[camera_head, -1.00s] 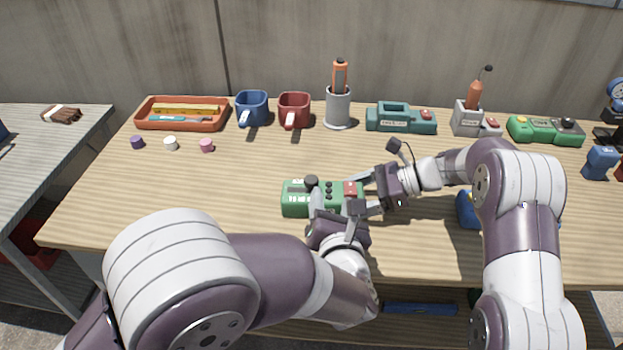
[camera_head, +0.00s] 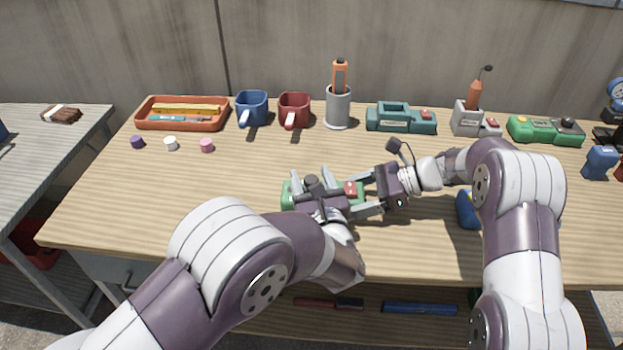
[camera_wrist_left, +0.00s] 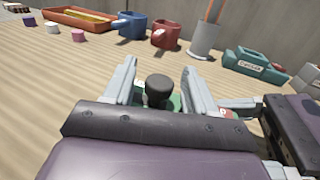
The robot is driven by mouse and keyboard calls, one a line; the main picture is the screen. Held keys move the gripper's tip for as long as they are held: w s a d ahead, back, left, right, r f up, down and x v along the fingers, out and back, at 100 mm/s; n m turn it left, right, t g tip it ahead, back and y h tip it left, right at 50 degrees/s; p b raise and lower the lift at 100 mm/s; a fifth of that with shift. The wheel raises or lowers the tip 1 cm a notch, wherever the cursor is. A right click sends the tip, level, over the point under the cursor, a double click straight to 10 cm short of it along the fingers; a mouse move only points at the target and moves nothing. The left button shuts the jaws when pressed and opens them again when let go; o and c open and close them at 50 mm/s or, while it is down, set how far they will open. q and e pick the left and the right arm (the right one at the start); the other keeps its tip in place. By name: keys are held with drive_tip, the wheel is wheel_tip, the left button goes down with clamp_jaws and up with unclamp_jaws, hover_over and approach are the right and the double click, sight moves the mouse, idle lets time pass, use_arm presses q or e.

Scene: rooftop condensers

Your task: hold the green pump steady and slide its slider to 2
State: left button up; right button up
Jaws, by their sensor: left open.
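The green pump (camera_head: 288,198) lies on the workbench in the middle of the head view, partly hidden by my left gripper. It has a red button (camera_head: 351,189) towards its right end and a black knob (camera_head: 311,182). My left gripper (camera_head: 304,184) is open above the pump's left part. In the left wrist view the black knob (camera_wrist_left: 158,90) stands between the spread fingers, with a little green behind it; contact cannot be told. My right gripper (camera_head: 364,194) has its fingers on either side of the pump's right end and appears shut on it. The slider's scale cannot be read.
Behind are an orange tray (camera_head: 183,127), blue mug (camera_head: 252,108), red mug (camera_head: 294,108), grey holder (camera_head: 338,108), teal device (camera_head: 400,120) and another green device (camera_head: 545,130). Small caps (camera_head: 171,144) lie left. A blue object (camera_head: 467,210) lies beside my right arm. The front-left bench is clear.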

use_arm(q)
clamp_jaws()
drive_tip(key=shift+s+a, duration=0.1)
drive_tip(key=shift+a, duration=0.9)
unclamp_jaws()
drive_tip(key=v, duration=1.2)
